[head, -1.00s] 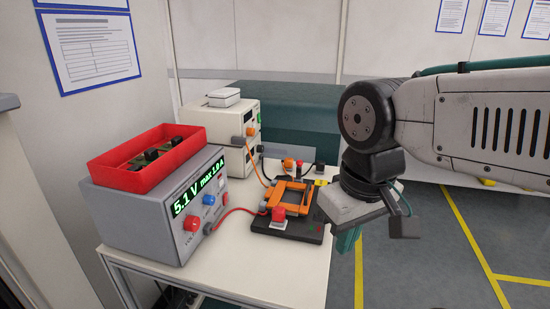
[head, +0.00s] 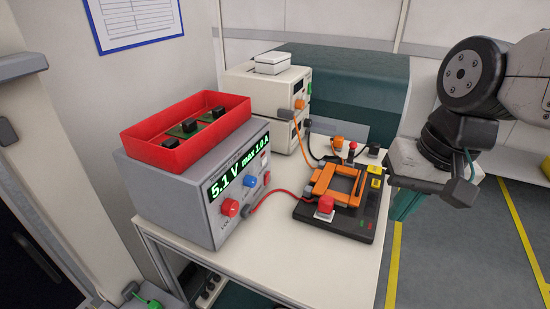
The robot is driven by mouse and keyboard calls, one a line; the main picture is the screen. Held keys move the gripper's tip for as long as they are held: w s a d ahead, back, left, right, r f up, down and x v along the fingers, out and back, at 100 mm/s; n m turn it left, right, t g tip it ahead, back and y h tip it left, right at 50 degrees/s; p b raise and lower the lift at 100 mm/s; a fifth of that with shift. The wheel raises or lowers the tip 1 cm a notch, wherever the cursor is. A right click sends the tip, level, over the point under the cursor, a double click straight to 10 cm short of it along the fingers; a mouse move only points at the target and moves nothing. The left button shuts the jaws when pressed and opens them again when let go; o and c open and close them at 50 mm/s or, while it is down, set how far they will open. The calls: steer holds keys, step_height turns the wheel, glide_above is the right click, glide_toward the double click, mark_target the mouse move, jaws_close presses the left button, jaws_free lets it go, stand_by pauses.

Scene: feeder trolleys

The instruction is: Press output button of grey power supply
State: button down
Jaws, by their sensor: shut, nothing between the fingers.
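The grey power supply (head: 172,200) stands at the left of the white table, its front facing right. Its lit green display (head: 238,172) reads 5.1 V max 1.0 A. Below it are a red knob (head: 230,207) and a blue knob (head: 250,181). Small controls show at the panel's right end, but I cannot tell which one is the output button. My gripper (head: 428,188) is at the right, above and beyond the table's right edge, well apart from the supply. It is shut and empty; its fingertips are hard to make out.
A red tray (head: 160,152) with dark parts sits on the grey supply. A red cable (head: 280,192) runs toward a black fixture (head: 355,232) with an orange frame (head: 338,185). A cream power supply (head: 262,98) stands behind. The table's front is clear.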

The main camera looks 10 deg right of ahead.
steer(key=w+a+f+m+t+y, duration=0.1)
steer(key=w+a+m+y, duration=0.2)
steer(key=w+m, duration=0.8)
steer(key=w+a+f+m+t+y, duration=0.1)
steer(key=w+a+m+t+y, duration=0.1)
steer(key=w+m, duration=0.8)
steer(key=shift+w+a+m+t+y, duration=0.3)
steer(key=shift+w+a+m+y, duration=0.1)
steer(key=shift+w+a+y, duration=0.25)
steer(key=shift+f, duration=0.1)
glide_toward(263, 166)
step_height(263, 166, down, 4)
steer(key=w+a, duration=0.2)
steer(key=shift+w+a+f, duration=0.2)
steer(key=shift+w+a, duration=0.25)
steer(key=shift+w, duration=0.1)
